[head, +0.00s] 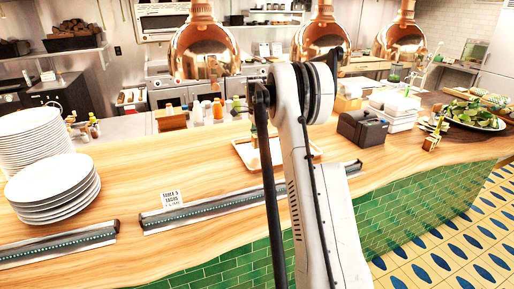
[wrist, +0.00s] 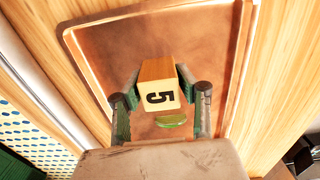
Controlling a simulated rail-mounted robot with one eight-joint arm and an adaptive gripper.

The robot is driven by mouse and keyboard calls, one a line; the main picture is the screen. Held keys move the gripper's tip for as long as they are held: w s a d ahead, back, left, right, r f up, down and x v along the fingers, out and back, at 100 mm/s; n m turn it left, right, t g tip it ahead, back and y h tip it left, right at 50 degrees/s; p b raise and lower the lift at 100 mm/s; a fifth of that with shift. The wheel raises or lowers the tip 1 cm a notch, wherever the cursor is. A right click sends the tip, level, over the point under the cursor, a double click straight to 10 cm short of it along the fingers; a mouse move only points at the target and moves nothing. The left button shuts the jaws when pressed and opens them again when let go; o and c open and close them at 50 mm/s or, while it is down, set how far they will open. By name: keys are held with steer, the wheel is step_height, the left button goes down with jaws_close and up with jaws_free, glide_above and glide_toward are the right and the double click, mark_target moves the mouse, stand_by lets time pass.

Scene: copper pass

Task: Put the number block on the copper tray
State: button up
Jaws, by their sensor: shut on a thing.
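The number block (wrist: 158,95) is a wooden block with a pale face bearing a black 5. In the wrist view my gripper (wrist: 161,84) is shut on it, one green-padded finger on each side. The copper tray (wrist: 105,48) lies behind the block and fills much of that view. The block is over the tray's inner area; I cannot tell whether it touches the surface. A small green piece (wrist: 172,121) shows just below the block. In the head view the tray (head: 241,153) lies on the counter, partly hidden by my arm, and the block is not clearly visible.
White plate stacks (head: 52,190) stand at the left of the wooden counter (head: 125,172). A small sign (head: 172,198) stands near the front rail. A dark machine (head: 362,129) is right of the tray. Copper lamps (head: 203,50) hang above the back.

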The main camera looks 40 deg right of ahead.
steer(key=shift+f+p, duration=0.3)
steer(key=shift+f, duration=1.45)
steer(key=shift+f, duration=0.25)
steer(key=o, duration=1.2)
steer(key=shift+r, duration=0.1)
steer(key=shift+c, duration=0.2)
step_height(320, 180, up, 12)
steer(key=shift+r+b, duration=0.2)
steer(key=shift+b, duration=0.4)
